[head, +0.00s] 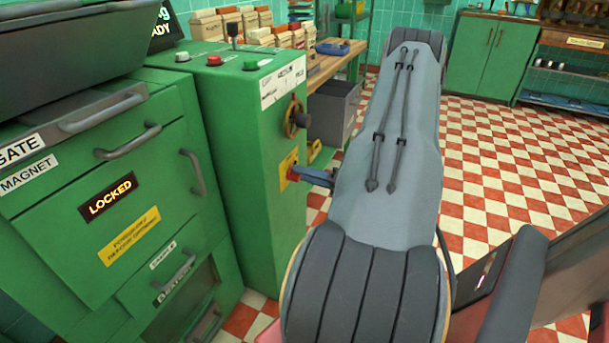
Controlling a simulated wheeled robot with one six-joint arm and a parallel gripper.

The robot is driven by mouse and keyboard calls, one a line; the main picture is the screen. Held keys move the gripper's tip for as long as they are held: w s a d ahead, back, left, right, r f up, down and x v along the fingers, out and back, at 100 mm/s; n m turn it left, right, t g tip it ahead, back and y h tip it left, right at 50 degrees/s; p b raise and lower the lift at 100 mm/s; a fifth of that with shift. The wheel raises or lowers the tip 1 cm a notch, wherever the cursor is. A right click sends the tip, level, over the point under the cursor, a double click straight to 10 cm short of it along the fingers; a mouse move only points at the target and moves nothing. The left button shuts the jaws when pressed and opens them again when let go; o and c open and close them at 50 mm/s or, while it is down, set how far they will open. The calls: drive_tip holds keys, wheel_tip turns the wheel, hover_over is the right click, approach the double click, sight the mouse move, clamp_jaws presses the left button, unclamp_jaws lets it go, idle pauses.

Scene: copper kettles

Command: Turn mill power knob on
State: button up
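The green mill cabinet (240,150) stands left of centre. On its right-hand face is a yellow plate (284,163) with a small red knob (293,173), likely the power knob. My gripper (302,173) shows only as a small dark blue-grey piece reaching left from behind my grey arm. Its tip is at the red knob, touching it or very close. Most of the gripper is hidden by my arm, so its opening cannot be seen. The knob's setting is too small to read.
A dark handwheel (296,117) sticks out above the yellow plate. Red and green buttons and a small lever (233,34) sit on the cabinet's top. A drawer reading LOCKED (108,196) is at left. The checkered floor (500,160) at right is open.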

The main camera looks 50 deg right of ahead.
drive_tip(key=v, duration=0.7)
drive_tip(key=shift+s, duration=0.4)
idle(0.5)
